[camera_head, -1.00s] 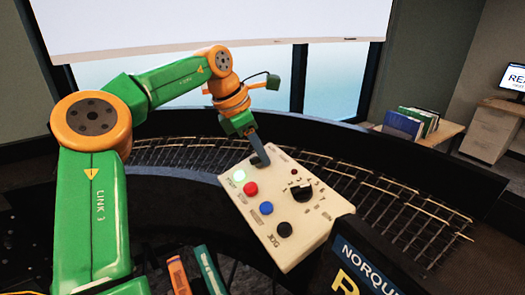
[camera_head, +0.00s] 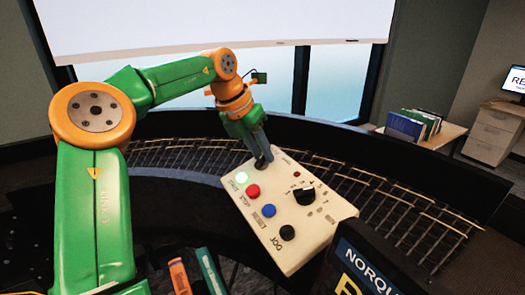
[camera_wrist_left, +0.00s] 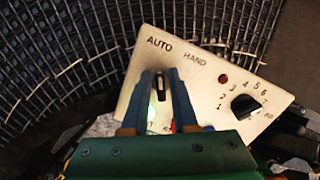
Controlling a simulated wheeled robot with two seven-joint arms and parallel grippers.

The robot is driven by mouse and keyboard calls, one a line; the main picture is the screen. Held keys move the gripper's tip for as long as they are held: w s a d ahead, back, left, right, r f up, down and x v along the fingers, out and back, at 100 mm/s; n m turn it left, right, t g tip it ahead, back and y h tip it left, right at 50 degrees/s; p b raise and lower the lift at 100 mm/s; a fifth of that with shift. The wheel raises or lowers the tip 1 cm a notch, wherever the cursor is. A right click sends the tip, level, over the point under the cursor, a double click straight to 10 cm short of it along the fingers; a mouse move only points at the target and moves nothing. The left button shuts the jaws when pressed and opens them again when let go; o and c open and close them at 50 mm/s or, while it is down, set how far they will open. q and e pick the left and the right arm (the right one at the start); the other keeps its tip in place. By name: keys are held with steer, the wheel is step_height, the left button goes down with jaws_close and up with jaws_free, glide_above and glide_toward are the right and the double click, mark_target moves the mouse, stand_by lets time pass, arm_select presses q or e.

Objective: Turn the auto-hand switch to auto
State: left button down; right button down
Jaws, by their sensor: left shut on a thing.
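The beige control panel (camera_head: 318,238) stands in the middle of the head view. In the left wrist view the panel (camera_wrist_left: 206,78) carries the printed words AUTO and HAND. The small dark auto-hand switch (camera_wrist_left: 158,90) sits below these words, its long side nearly in line with AUTO. My left gripper (camera_head: 263,162) is at the panel's far left corner. In the wrist view its two fingers (camera_wrist_left: 161,80) stand on either side of the switch, shut on it. In the head view the fingers hide the switch. My right gripper is not in view.
The panel also has a lit green button (camera_head: 242,177), a red button (camera_head: 253,191), a blue button (camera_head: 268,210), a black JOG button (camera_head: 287,232) and a black numbered dial (camera_head: 304,195). A dark NORQU sign (camera_head: 370,265) stands at the front right.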

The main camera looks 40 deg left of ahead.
arm_select(q)
steer(key=shift+s+f+n, duration=0.15)
steer(key=shift+f+n, duration=0.15)
stand_by(0.4)
steer(key=c, duration=0.9)
jaws_free()
steer(key=shift+s+r, duration=0.2)
steer(key=v, duration=0.7)
steer(key=shift+r, duration=0.1)
